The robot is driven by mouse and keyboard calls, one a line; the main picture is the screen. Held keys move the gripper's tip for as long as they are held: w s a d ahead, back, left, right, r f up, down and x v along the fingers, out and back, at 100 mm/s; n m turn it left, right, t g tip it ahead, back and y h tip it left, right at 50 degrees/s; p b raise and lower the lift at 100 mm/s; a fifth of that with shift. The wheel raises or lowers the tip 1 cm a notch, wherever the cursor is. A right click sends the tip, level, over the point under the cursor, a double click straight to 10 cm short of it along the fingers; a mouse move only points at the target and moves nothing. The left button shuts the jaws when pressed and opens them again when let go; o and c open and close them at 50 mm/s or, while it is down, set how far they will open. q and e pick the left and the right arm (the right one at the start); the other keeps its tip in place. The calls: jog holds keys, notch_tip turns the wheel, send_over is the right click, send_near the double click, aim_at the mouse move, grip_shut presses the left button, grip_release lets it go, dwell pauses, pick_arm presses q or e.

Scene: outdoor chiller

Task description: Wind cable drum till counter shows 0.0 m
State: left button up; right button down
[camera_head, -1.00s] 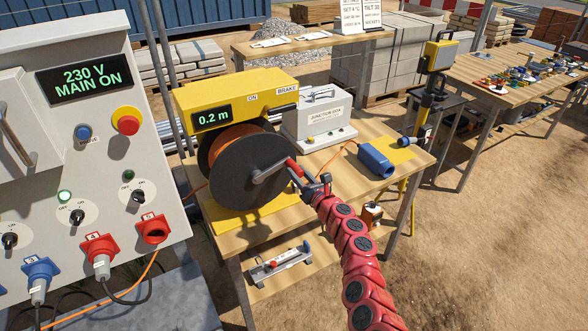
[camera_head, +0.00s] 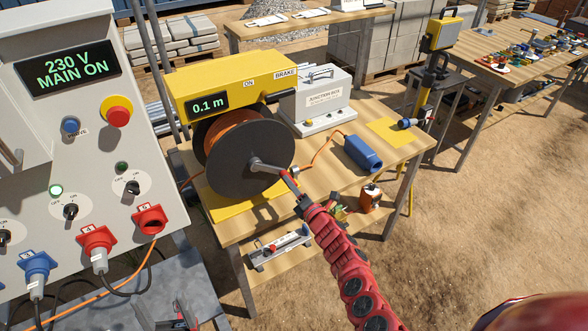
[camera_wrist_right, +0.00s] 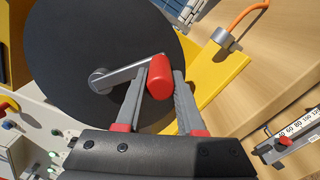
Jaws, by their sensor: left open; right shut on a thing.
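The yellow cable drum unit (camera_head: 225,80) stands on the wooden table. Its counter (camera_head: 207,104) reads 0.1 m. The black drum (camera_head: 235,160) has orange cable behind its face, and a grey crank (camera_head: 268,167) at its hub. In the right wrist view the red handle (camera_wrist_right: 160,76) sits between the fingers, with the crank arm running left to the hub. My left gripper (camera_head: 172,318) is open and empty at the bottom edge, low and apart from the drum.
A grey panel (camera_head: 90,170) reading 230 V MAIN ON stands at the left, with plugs and an orange cable. Sandy ground at the right is open.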

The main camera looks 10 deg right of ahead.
jog(key=a+f+m, duration=0.1)
jog(key=a+m, duration=0.1)
jog(key=s+a+f+m+b, duration=0.1)
jog(key=a+m, duration=0.1)
jog(key=m, duration=0.1)
jog(key=s+a+f+m, duration=0.1)
jog(key=a+m, duration=0.1)
jog(key=shift+f+m+b, duration=0.3)
jog(key=shift+f+m, duration=0.1)
jog(key=shift+s+a+f+m, duration=0.1)
jog(key=shift+s+a+m, duration=0.05)
jog(key=shift+a+m, duration=0.4)
jog(key=shift+s+a+m, duration=0.15)
jog(key=shift+a+m, duration=0.3)
jog(key=shift+m, duration=0.2)
jog(key=shift+a, duration=0.1)
jog(key=c, duration=0.5)
grip_release()
